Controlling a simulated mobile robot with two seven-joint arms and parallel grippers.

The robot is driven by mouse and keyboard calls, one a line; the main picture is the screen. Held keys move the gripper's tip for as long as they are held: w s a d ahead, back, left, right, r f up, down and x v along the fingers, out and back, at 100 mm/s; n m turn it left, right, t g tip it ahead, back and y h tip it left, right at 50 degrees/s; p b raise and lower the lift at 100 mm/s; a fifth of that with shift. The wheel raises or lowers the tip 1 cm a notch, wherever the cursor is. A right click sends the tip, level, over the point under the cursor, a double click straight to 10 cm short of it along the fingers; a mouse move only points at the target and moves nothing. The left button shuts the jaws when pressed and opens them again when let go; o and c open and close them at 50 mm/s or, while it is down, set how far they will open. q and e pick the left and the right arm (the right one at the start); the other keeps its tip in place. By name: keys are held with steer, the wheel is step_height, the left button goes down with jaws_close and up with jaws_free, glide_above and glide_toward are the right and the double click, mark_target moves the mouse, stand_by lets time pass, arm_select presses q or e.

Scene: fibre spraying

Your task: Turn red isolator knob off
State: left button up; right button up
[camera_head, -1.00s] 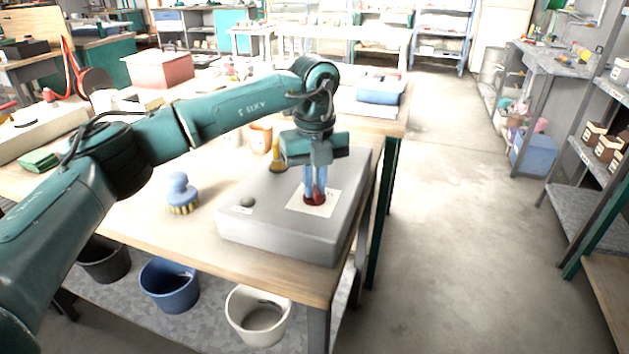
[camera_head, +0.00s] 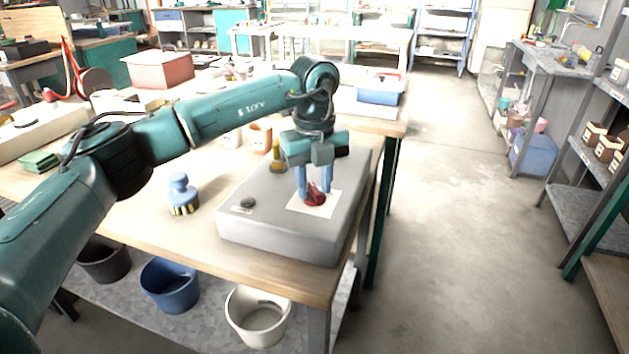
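The red isolator knob (camera_head: 315,195) sits on a white square plate (camera_head: 326,207) on top of a grey box (camera_head: 280,220) at the table's right end. The knob's handle shows between my fingers, its upper part leaning left. My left gripper (camera_head: 314,190) points down over the knob. Its two blue fingers are spread, one to each side of the knob, with gaps visible. I cannot tell whether either fingertip touches the knob. My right gripper is not in view.
Bins (camera_head: 257,316) stand below the table. The floor at right is clear.

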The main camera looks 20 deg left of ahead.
mark_target(314, 188)
arm_select(q)
step_height(314, 188, up, 13)
stand_by(0.6)
steer(key=shift+r, duration=0.1)
